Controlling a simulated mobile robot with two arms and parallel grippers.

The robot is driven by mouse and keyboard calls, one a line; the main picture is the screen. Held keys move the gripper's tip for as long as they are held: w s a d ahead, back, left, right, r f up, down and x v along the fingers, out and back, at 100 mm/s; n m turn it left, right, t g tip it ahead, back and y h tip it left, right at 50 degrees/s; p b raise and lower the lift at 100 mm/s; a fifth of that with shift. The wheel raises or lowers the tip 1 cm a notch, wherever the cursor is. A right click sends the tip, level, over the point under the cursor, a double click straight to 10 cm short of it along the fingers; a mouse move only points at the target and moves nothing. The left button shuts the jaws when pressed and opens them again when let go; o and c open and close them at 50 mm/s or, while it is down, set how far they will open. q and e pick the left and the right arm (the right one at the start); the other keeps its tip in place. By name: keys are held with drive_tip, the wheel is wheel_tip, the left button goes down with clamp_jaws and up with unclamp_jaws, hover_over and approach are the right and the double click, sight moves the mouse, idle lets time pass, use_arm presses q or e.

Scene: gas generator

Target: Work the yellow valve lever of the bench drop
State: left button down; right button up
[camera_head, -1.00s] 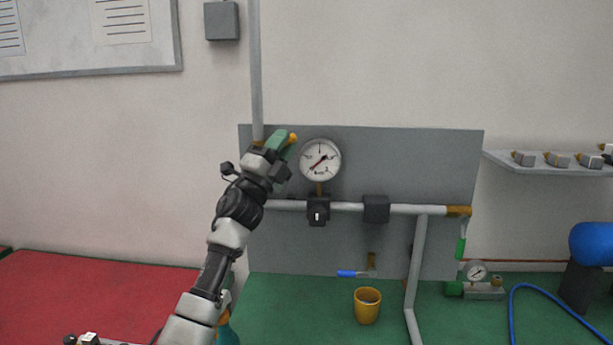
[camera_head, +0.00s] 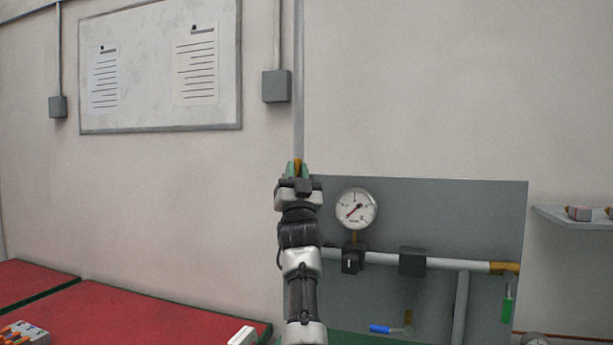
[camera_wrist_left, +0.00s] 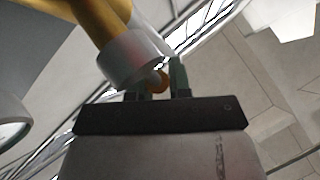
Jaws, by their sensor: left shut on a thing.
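The yellow valve lever (camera_head: 298,164) shows as a small yellow-orange piece between the green fingertips, in front of the foot of the vertical grey pipe (camera_head: 298,110). My left gripper (camera_head: 298,172) is shut on it, at the upper left corner of the grey panel (camera_head: 460,215). In the left wrist view the lever's rounded end (camera_wrist_left: 158,80) shows between the dark fingers (camera_wrist_left: 158,88). A brass-coloured fitting (camera_wrist_left: 103,22) with a grey collar (camera_wrist_left: 132,58) lies just beyond. The gripper and forearm hide most of the valve. My right gripper is in neither view.
A pressure gauge (camera_head: 356,209) sits close to the right of my left gripper. A horizontal pipe (camera_head: 455,263) with a dark block (camera_head: 413,261) crosses the panel. A blue-handled tap (camera_head: 381,329) is low down.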

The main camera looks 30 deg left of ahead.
use_arm(q)
drive_tip(key=n+g, duration=0.1)
drive_tip(key=n+g+y, duration=0.1)
drive_tip(key=shift+a+r+n+p, duration=0.1)
drive_tip(key=shift+a+n+p, duration=0.15)
drive_tip(key=shift+n+p, duration=0.1)
drive_tip(key=shift+s+a+n+g+y, duration=0.1)
drive_tip(key=shift+a+n+g+y, duration=0.15)
drive_tip(key=shift+n+g+y, duration=0.35)
drive_tip(key=shift+n+g, duration=0.25)
drive_tip(key=shift+g, duration=0.05)
drive_tip(key=shift+a+p, duration=0.15)
drive_tip(key=shift+p, duration=0.15)
drive_tip(key=c, duration=1.1)
unclamp_jaws()
drive_tip(key=shift+o, duration=0.2)
drive_tip(key=b+v, duration=0.3)
drive_tip(key=v, duration=0.8)
